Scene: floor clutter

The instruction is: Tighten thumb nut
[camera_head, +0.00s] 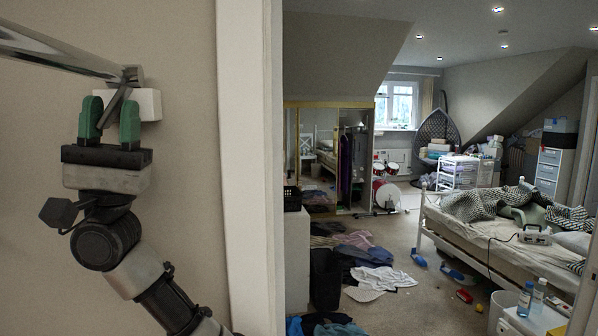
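A small grey metal piece, seemingly the thumb nut (131,76), is at the end of a long metal bar (50,50) that comes in from the upper left. A thin wing of it slants down toward my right gripper. A white block (149,104) is close behind it, in front of the beige wall. My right gripper (110,112) points up at the nut, its two green fingers on either side of the slanting wing. The fingers are apart; whether they press on the wing cannot be seen. My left gripper is not in view.
A white door frame (248,170) stands just right of my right arm. Beyond it is a bedroom with a bed (500,240), clothes (370,275) scattered on the floor, a dark bin (325,278) and bottles (531,298) on a white cabinet.

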